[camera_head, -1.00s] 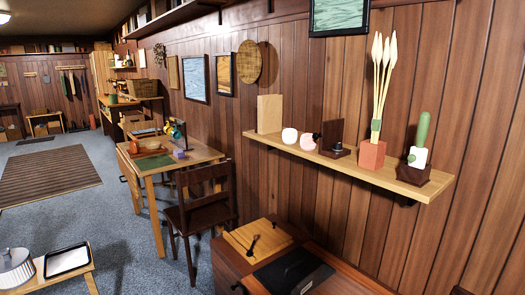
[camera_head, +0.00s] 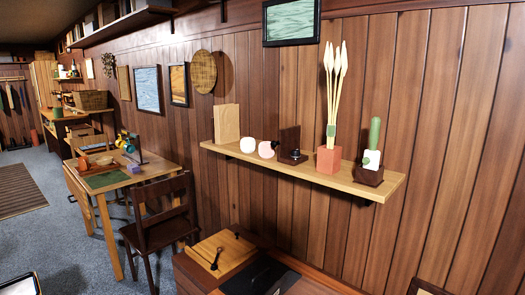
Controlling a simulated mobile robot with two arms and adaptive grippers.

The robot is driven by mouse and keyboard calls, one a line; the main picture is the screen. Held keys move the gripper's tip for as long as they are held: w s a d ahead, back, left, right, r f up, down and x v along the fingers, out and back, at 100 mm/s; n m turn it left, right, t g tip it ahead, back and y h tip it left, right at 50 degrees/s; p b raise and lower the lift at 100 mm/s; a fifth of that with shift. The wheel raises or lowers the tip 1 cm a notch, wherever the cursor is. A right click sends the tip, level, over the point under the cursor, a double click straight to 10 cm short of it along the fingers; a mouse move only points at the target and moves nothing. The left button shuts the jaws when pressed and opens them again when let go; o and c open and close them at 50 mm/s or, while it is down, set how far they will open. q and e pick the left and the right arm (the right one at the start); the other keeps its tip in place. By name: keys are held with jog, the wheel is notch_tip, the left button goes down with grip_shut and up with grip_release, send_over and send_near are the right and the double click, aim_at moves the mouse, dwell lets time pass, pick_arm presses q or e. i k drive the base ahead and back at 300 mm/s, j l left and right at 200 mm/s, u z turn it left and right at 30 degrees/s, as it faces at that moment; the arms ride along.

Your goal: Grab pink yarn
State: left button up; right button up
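A small round pink ball, which looks like the pink yarn (camera_head: 266,149), sits on the wooden wall shelf (camera_head: 350,187). It is between a white ball (camera_head: 248,145) on its left and a dark wooden holder (camera_head: 289,146) on its right. It is too small to make out strands.
A dark chair (camera_head: 160,230) and a table (camera_head: 110,182) stand left.

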aim_at(265, 150)
jog(key=i+j+u, duration=0.15)
jog(key=i+j, duration=0.6)
jog(key=i, duration=0.15)
